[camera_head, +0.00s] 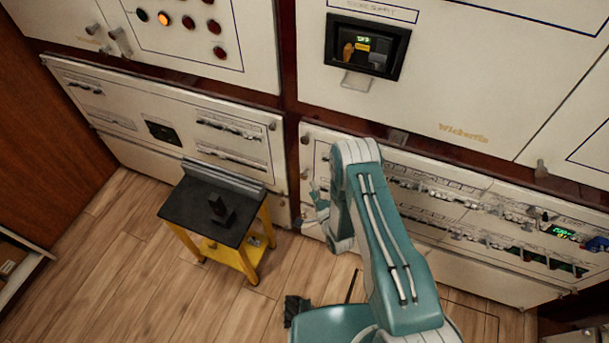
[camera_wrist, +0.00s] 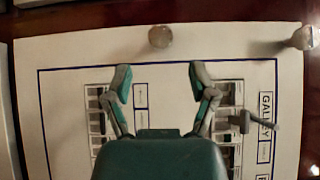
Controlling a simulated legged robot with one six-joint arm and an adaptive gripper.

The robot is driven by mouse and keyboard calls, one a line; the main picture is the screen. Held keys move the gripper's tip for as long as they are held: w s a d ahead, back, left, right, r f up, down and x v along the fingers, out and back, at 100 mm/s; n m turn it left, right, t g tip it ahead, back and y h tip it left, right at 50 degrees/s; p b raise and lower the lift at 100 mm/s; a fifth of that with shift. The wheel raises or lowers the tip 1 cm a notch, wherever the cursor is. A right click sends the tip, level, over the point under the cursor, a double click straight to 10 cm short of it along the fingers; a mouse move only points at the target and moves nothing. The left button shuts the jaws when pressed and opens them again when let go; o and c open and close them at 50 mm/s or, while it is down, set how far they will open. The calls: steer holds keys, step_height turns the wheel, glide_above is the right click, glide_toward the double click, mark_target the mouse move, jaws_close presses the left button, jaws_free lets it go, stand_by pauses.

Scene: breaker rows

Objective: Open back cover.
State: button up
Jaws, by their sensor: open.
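No part is marked as the back cover, so I cannot tell which panel it is. A white breaker panel (camera_head: 450,200) stands behind my arm at the lower right. In the wrist view, a white panel (camera_wrist: 60,55) with a blue outline and breaker rows fills the picture. A round knob (camera_wrist: 160,36) sits near its top edge, beyond my fingertips. A small lever-like part (camera_wrist: 240,122) sticks out to the right of the fingers. My gripper (camera_wrist: 158,78) is open and empty in front of this panel. In the head view my arm partly hides the gripper (camera_head: 318,203).
A black-topped stand (camera_head: 180,205) with yellow legs and a dark object on it stands left of my arm, by the lower left panel (camera_head: 110,105). A second knob (camera_wrist: 304,38) shows at right. Upper cabinets (camera_head: 440,85) overhang. Wooden floor (camera_head: 130,290) is clear at lower left.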

mark_target(305, 179)
steer(key=x, duration=0.6)
steer(key=shift+w+a, duration=0.1)
steer(key=shift+a, duration=0.4)
steer(key=shift+d, duration=0.1)
steer(key=shift+d, duration=0.1)
steer(key=shift+c, duration=1.3)
jaws_close()
